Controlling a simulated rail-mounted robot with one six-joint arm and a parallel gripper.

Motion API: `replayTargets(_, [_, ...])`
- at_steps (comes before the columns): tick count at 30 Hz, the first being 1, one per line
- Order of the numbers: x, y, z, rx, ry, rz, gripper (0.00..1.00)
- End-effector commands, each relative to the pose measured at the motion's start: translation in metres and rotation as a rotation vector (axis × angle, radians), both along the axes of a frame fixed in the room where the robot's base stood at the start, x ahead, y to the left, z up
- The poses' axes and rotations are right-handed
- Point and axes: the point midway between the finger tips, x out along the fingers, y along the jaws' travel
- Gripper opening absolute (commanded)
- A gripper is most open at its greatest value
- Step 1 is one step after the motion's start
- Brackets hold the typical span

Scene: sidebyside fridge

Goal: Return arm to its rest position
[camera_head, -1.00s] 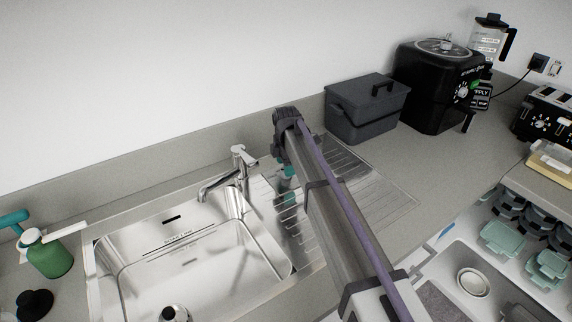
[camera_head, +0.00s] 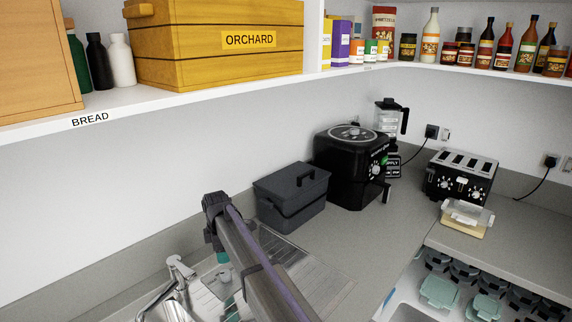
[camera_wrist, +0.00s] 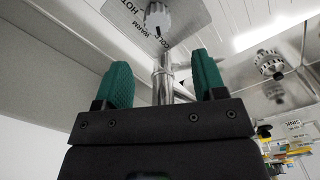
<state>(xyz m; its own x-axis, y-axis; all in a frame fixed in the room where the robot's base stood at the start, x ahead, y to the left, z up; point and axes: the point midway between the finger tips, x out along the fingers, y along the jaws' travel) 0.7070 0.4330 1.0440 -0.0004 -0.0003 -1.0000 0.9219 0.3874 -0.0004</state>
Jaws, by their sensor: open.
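My arm (camera_head: 255,270) reaches up from the bottom of the head view over the draining area beside the sink. Its end bends down there, and a bit of green at my gripper (camera_head: 222,257) shows just below it. In the wrist view my gripper (camera_wrist: 161,88) has two green fingers standing well apart, with nothing held between them. A metal tap (camera_wrist: 162,75) shows beyond the fingers, apart from them as far as I can tell. The tap (camera_head: 180,268) and part of the sink (camera_head: 168,308) lie left of my arm in the head view.
A dark grey bin (camera_head: 291,196) and a black appliance (camera_head: 350,165) stand behind and right of my arm. A toaster (camera_head: 460,176) and a butter dish (camera_head: 466,217) are farther right. A shelf (camera_head: 200,97) with a yellow crate (camera_head: 222,42) runs above. Counter right of the drainer is clear.

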Motion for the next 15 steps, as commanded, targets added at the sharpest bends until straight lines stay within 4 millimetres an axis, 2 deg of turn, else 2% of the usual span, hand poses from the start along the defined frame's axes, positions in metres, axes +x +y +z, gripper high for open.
replayTargets(2, [-0.039,-0.031,0.000,-0.001,0.000,-0.291,0.64])
replayTargets(3, [-0.060,-0.065,0.000,-0.001,0.000,-0.500,0.64])
replayTargets(5, [-0.088,-0.124,0.000,-0.001,-0.001,-0.811,0.64])
replayTargets(6, [-0.104,-0.161,0.000,-0.001,-0.001,-0.991,0.64])
replayTargets(8, [-0.130,-0.214,0.000,-0.001,-0.001,-1.238,0.64])
replayTargets(9, [-0.150,-0.249,0.000,-0.001,-0.001,-1.390,0.64])
replayTargets(12, [-0.200,-0.327,0.000,-0.002,-0.001,-1.702,0.64])
replayTargets(15, [-0.240,-0.384,0.000,-0.002,-0.001,-1.858,0.64])
